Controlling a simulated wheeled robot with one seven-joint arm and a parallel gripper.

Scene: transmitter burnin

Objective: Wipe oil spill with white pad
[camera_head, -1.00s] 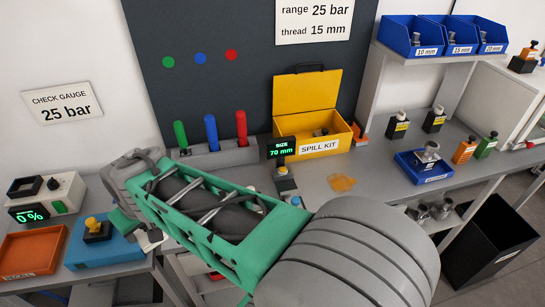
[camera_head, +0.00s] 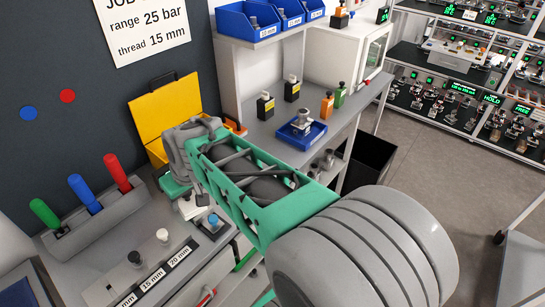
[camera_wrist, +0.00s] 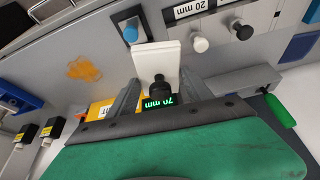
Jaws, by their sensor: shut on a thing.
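My gripper (camera_wrist: 160,82) is shut on the black knob of a white pad (camera_wrist: 157,58), seen in the wrist view. The pad hangs out in front of the fingers, over the grey bench; I cannot tell whether it touches the bench. The oil spill (camera_wrist: 86,68) is an orange-brown patch on the bench, left of the pad in the wrist view and apart from it. In the head view my arm hides the spill, and the fingers are hard to make out.
The open yellow spill kit box (camera_head: 165,110) stands behind my arm. A rack with green, blue and red handles (camera_head: 85,210) is at left. Knobbed gauges, one blue-topped (camera_head: 213,220), line the bench front. A blue tray (camera_head: 302,134) and bottles (camera_head: 327,104) stand further right.

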